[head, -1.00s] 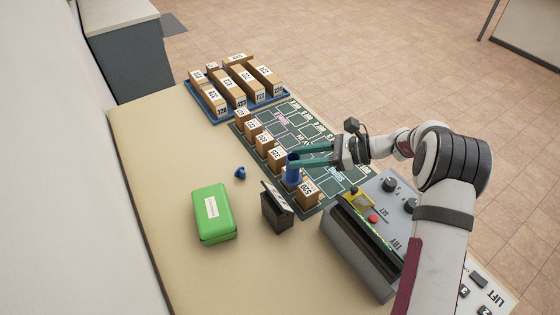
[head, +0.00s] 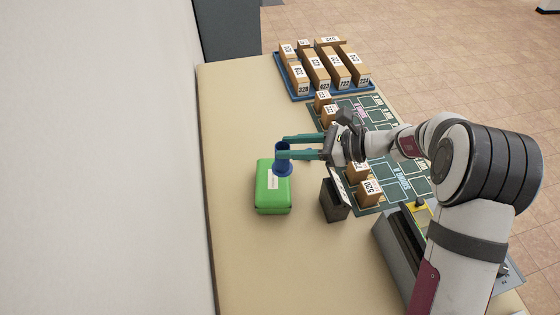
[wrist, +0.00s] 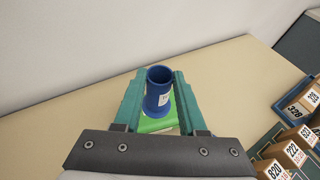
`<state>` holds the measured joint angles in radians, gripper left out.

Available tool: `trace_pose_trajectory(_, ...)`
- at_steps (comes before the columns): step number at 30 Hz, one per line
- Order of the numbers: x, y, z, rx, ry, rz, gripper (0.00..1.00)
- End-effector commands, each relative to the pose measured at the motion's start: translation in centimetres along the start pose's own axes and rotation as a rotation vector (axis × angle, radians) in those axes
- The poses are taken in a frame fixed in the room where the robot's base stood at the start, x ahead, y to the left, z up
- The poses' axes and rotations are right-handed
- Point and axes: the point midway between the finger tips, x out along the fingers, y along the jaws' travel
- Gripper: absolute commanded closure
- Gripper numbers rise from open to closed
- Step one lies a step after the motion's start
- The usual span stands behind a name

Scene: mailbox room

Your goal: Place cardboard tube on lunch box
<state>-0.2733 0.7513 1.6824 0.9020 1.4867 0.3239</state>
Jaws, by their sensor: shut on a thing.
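The cardboard tube (head: 282,158) is blue, upright, with a flared bottom rim and an open top. My gripper (head: 281,147) is shut on it, with one teal finger on each side. In the wrist view the tube (wrist: 158,92) stands between the fingers, with a small white label on its side. The lunch box (head: 272,198) is green with a white label on its lid. The tube is over the box's far end. In the wrist view the green lid (wrist: 158,125) shows beneath the tube. I cannot tell whether the tube touches the lid.
A small black stand (head: 334,198) with a tilted card is right of the lunch box. Numbered cartons stand on a dark green mat (head: 402,180) and in a blue tray (head: 299,94). The tan table (head: 238,125) is clear to the left.

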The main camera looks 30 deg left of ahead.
Motion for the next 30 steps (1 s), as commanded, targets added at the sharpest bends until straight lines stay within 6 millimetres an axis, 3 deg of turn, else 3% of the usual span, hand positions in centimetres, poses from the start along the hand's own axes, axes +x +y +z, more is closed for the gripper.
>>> trace_pose_trajectory(3,2.4,0.0,-0.4,0.000,0.000,0.001,1.00)
trace_pose_trajectory(7,3.4,-0.1,-1.2,0.001,0.000,-0.001,1.00)
trace_pose_trajectory(11,4.3,-0.1,-3.6,0.003,0.001,0.000,1.00)
trace_pose_trajectory(22,4.7,-0.1,-4.5,0.000,0.000,-0.002,1.00)
trace_pose_trajectory(23,4.6,-0.1,-4.5,0.000,0.000,-0.002,0.54)
trace_pose_trajectory(27,4.6,-0.1,-4.5,-0.001,0.000,-0.002,0.30)
trace_pose_trajectory(30,4.6,-0.1,-4.5,-0.001,0.000,-0.002,0.30)
